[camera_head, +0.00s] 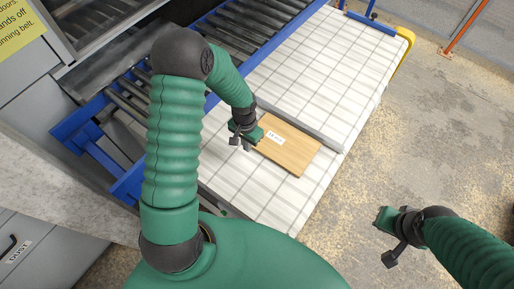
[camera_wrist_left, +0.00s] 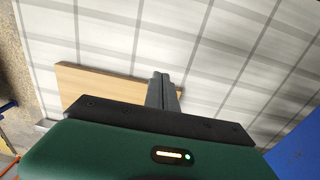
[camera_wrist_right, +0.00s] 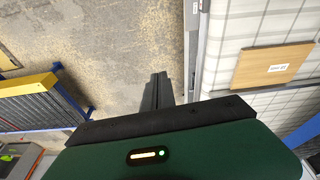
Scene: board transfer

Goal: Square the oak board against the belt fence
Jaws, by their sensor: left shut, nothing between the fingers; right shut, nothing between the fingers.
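The oak board (camera_head: 291,149), light brown with a white label, lies flat on the white gridded belt (camera_head: 228,177). Its upper right edge runs close along the grey belt fence (camera_head: 303,126) and looks about parallel to it; I cannot tell whether they touch. My left gripper (camera_head: 241,140) is shut and empty at the board's left end; contact is unclear. In the left wrist view its closed fingers (camera_wrist_left: 162,92) overlap the board (camera_wrist_left: 98,82), partly hidden by the gripper body. My right gripper (camera_head: 383,238) is shut and empty over the floor, away from the board (camera_wrist_right: 262,68).
Blue-framed rollers (camera_head: 128,100) and a grey machine with a yellow sign (camera_head: 18,28) are at the left. A yellow guard (camera_head: 404,50) is at the belt's far right corner. An orange post (camera_head: 464,28) stands beyond. The floor (camera_head: 400,150) right of the belt is clear.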

